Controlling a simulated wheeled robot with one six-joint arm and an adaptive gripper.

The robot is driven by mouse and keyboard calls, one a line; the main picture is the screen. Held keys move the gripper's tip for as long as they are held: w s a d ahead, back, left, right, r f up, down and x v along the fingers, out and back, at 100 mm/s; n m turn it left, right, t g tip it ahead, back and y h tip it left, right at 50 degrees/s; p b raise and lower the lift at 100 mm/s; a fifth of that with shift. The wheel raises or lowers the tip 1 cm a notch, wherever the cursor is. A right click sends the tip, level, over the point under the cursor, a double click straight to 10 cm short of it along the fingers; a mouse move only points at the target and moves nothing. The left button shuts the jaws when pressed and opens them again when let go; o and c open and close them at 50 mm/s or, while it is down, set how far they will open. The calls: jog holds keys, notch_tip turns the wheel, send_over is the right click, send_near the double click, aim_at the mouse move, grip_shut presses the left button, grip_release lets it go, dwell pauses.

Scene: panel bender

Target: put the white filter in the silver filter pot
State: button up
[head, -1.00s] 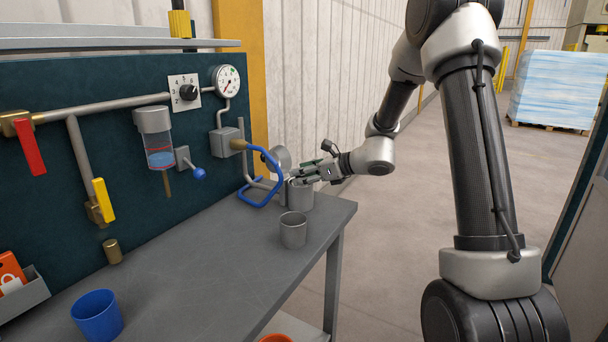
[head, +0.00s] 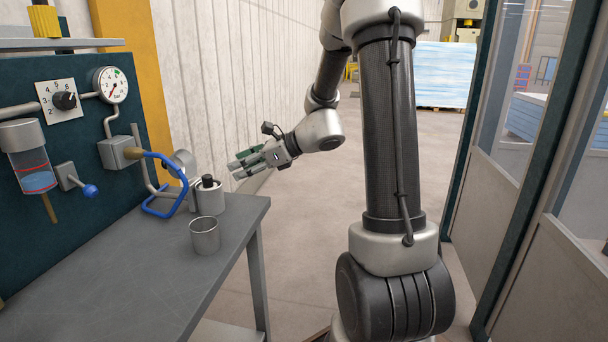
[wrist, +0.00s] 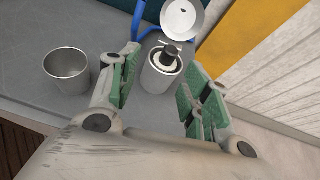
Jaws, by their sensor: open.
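The silver filter pot (head: 209,201) stands upright near the table's far right corner. Its round lid (wrist: 183,15) stands open behind it. Inside the pot's mouth, the wrist view shows a white ring, seemingly the white filter (wrist: 167,59), with a black knob-like top (wrist: 171,51) in its middle. The black top sticks up above the rim in the head view (head: 208,181). How deep the filter sits cannot be told. My gripper (head: 237,165) is open and empty, above and to the right of the pot, clear of it.
An empty grey metal cup (head: 204,237) stands in front of the pot. A blue bent handle (head: 165,185) is close on the pot's left. The panel carries a gauge (head: 111,86) and a blue-knobbed lever (head: 90,190). The grey table (head: 130,275) is otherwise clear nearby.

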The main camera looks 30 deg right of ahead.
jog(key=s+a+r+n+g+h, duration=0.1)
jog(key=s+n+g, duration=0.2)
jog(key=s+n, duration=0.5)
jog(key=s+a+r+n+g+h, duration=0.2)
jog(key=s+n, duration=0.3)
jog(key=s, duration=0.5)
jog(key=s+d+r+n+h, duration=0.2)
jog(key=s+d+n+h, duration=0.4)
jog(key=s+d+n, duration=0.4)
jog(key=shift+s+d+n+t+h, duration=0.15)
jog(key=shift+s+n+t+h, duration=0.15)
jog(key=shift+s+n, duration=0.8)
jog(key=shift+w+r, duration=0.1)
jog(key=shift+w, duration=0.1)
